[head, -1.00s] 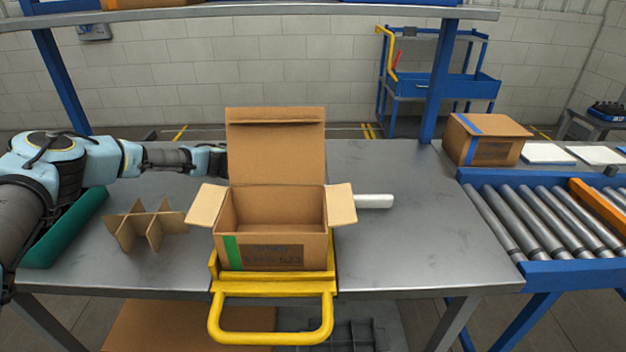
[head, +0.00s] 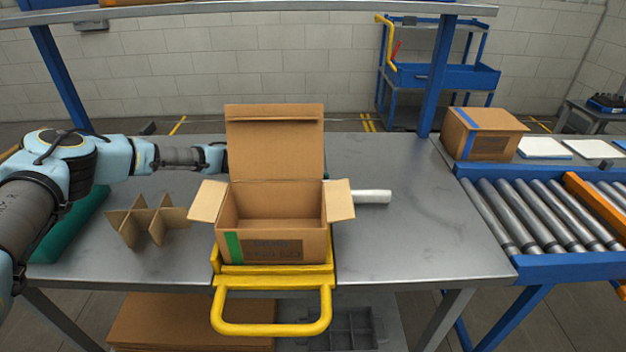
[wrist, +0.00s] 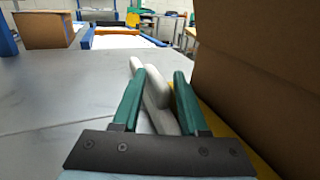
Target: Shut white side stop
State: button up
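The white side stop (head: 372,196) is a pale bar that sticks out to the right from behind the open cardboard box (head: 272,249). The box stands upright in a yellow holder (head: 272,290), its lid up and side flaps spread. My arm reaches behind the lid, which hides most of my gripper in the head view. In the wrist view my gripper (wrist: 160,78) has its green fingers apart, with the white stop (wrist: 137,68) showing between and beyond them. I cannot tell whether a finger touches it. The box wall is close on the right.
A cardboard divider (head: 150,222) and a green roll-like object (head: 68,228) lie on the left of the metal table (head: 430,220). A roller conveyor (head: 510,222) and a closed box (head: 484,134) are at the right. The table right of the stop is clear.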

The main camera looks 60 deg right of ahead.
grip_shut()
jog(key=shift+s, duration=0.1)
dwell(0.8)
